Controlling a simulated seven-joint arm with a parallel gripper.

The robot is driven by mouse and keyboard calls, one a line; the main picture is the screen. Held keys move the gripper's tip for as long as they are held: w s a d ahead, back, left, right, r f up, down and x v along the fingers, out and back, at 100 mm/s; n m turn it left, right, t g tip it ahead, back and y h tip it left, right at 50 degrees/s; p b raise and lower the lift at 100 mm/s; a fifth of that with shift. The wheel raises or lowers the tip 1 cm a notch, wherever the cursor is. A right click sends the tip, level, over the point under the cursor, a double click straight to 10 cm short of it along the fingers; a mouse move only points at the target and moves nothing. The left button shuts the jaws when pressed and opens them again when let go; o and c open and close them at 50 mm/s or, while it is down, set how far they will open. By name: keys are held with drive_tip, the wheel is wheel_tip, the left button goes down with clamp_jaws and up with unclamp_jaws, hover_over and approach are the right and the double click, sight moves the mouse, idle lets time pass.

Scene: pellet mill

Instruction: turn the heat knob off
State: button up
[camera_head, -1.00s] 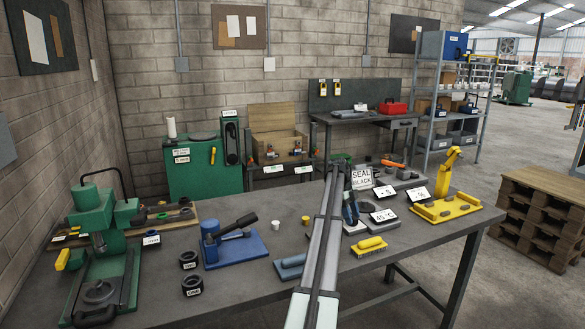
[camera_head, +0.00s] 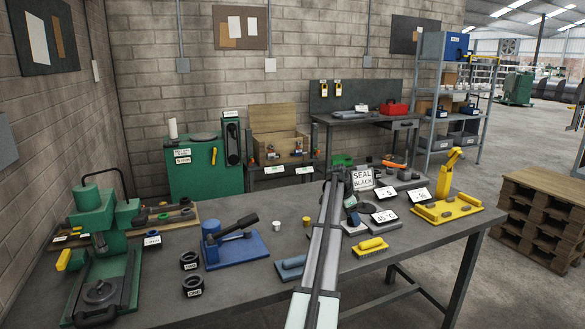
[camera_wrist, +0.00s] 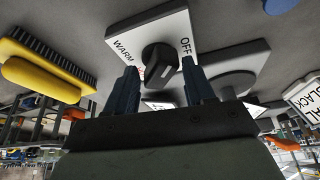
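The heat knob (camera_wrist: 160,64) is black and round with a raised grip and a pale mark. It sits on a white-edged plate (camera_wrist: 118,66) lettered WARM at left and OFF at right in the wrist view. I cannot tell for sure which setting the mark meets. My gripper (camera_wrist: 159,70) is open, with a dark blue finger on either side of the knob and a gap to each. Contact is not visible. In the head view my gripper (camera_head: 351,207) is at the table's right part, and the knob is hard to make out there.
Signs reading 45 °C (camera_head: 384,217) and SEAL BLACK (camera_head: 362,179) stand close by. A yellow clamp fixture (camera_head: 447,207) is to the right.

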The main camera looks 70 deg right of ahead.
drive_tip(key=n, duration=0.2)
drive_tip(key=n+t+h, duration=0.1)
drive_tip(key=n, duration=0.2)
drive_tip(key=shift+s+a+t, duration=0.15)
drive_tip(key=shift+t, duration=0.15)
drive_tip(key=v, duration=1.4)
drive_tip(key=w+d+r+n+t+h, duration=0.2)
drive_tip(key=w+d+r+h, duration=0.1)
drive_tip(key=w+d+h, duration=0.15)
drive_tip(key=w+a+r+n+t+h, duration=0.1)
drive_tip(key=w+a+t, duration=0.1)
drive_tip(key=w, duration=0.6)
drive_tip(key=w+a+r+t+h, duration=0.1)
drive_tip(key=w+a+r+t, duration=0.1)
drive_tip(key=w, duration=0.6)
drive_tip(key=shift+w+a+r+n, duration=0.25)
drive_tip(key=shift+a+n, duration=0.15)
drive_tip(key=shift+a, duration=0.3)
